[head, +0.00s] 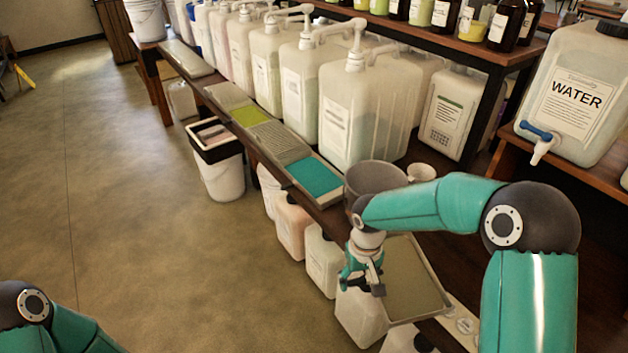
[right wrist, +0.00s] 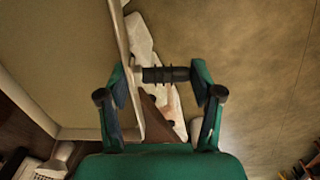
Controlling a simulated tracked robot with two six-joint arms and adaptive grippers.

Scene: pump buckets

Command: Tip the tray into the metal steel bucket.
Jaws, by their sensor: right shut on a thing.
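The tray (head: 418,275) is a shallow, rectangular, grey-beige pan at the lower right of the head view. It also shows at the left of the right wrist view (right wrist: 60,70). My right gripper (head: 362,278) is at its left edge, shut on the tray's side. In the right wrist view a black ribbed piece (right wrist: 165,74) lies between the fingers (right wrist: 162,88). A grey metal bucket (head: 372,174) stands on the bench beyond the tray, partly hidden by my right arm. My left arm shows at the lower left; its gripper is out of view.
Large white pump jugs (head: 350,105) line the bench behind the drip trays, one with a teal mat (head: 316,177). A small pale cup (head: 421,173) stands beside the metal bucket. A water container (head: 575,95) is at the right. Jugs (head: 323,260) stand below.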

